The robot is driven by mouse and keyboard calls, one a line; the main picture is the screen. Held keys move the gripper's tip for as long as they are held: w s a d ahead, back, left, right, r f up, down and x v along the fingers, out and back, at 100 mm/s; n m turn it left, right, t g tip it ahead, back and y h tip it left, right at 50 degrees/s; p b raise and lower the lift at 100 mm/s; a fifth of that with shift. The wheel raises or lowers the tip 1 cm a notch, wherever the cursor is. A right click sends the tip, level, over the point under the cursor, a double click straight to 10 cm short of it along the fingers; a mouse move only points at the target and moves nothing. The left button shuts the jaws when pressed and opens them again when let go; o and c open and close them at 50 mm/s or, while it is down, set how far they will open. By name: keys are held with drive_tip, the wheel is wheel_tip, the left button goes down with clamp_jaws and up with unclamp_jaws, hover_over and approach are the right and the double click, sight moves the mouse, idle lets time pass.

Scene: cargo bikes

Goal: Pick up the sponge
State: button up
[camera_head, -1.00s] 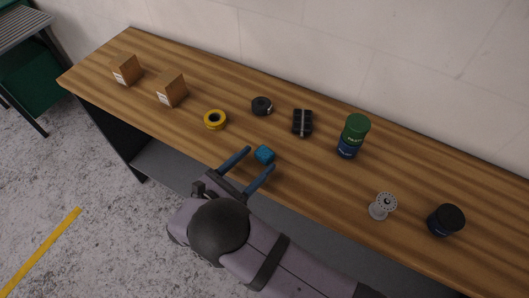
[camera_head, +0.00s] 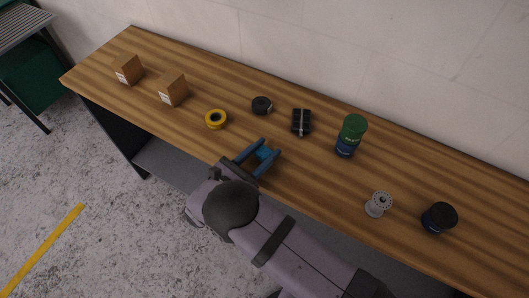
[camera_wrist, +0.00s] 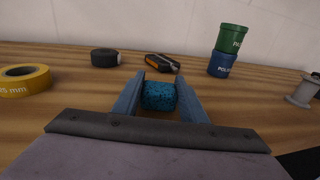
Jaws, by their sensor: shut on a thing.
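The sponge (camera_wrist: 159,96) is a small blue block with dark speckles, sitting at the front part of the wooden workbench. My gripper (camera_wrist: 160,92) has one finger on each side of it and is shut on it in the wrist view. In the head view the sponge (camera_head: 264,153) shows between the two blue-grey fingers of my gripper (camera_head: 262,151). It appears to be at the bench surface; I cannot tell whether it is lifted.
On the bench (camera_head: 310,190) are a yellow tape roll (camera_head: 216,119), a black tape roll (camera_head: 262,105), a black item (camera_head: 301,121), stacked green and blue cans (camera_head: 350,136), a grey spool (camera_head: 378,204), a dark jar (camera_head: 439,217) and two cardboard boxes (camera_head: 173,89). A wall stands behind.

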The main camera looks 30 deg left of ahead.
sight(265, 151)
drive_tip(key=shift+r, duration=0.15)
drive_tip(key=shift+r+b, duration=1.3)
drive_tip(key=shift+r, duration=3.5)
